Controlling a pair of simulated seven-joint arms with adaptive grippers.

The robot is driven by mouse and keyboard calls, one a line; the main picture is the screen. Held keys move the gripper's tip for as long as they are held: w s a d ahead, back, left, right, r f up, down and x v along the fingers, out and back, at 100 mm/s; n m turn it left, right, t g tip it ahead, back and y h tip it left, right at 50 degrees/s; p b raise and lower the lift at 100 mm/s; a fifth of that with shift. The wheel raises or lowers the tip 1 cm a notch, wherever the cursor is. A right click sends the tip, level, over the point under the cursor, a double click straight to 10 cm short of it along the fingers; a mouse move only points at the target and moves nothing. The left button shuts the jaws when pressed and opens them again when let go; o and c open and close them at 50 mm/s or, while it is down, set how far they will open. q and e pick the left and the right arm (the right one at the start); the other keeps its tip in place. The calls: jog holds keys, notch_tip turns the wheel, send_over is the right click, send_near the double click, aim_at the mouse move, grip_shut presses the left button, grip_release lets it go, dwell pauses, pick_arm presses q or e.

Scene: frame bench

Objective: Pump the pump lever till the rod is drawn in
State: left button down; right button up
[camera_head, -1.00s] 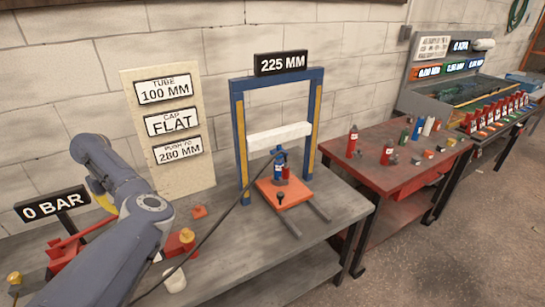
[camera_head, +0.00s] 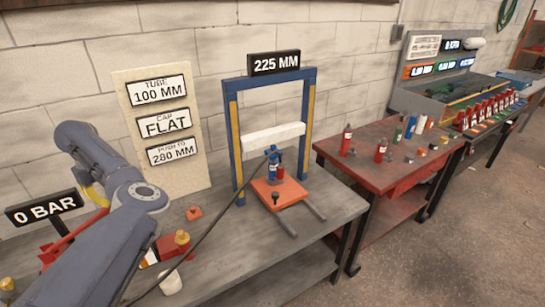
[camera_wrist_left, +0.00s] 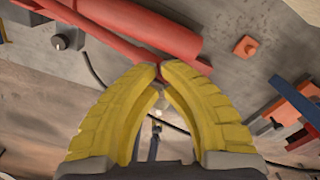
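The red pump (camera_head: 168,246) sits on the grey bench at the lower left, partly behind my left arm. Its red pump lever (camera_head: 66,241) slants up toward my left gripper (camera_head: 95,196), whose yellow fingers are mostly hidden by my arm. In the left wrist view the fingertips (camera_wrist_left: 160,72) are drawn together over red bars of the pump; no clear grip on the lever shows. A black hose runs to the blue cylinder (camera_head: 273,165) with its rod, on the orange plate (camera_head: 280,194) under the white crossbar (camera_head: 274,137). My right gripper is not in view.
The pressure sign (camera_head: 44,208) reads 0 BAR. The sign on the blue frame (camera_head: 274,64) reads 225 MM. A spec board (camera_head: 163,120) stands behind. A red table (camera_head: 375,170) with bottles is to the right. The bench front beside the hose is mostly clear.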

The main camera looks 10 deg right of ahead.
pick_arm(q)
jog(key=shift+r, duration=0.1)
dwell(0.3)
jog(key=shift+r, duration=2.4)
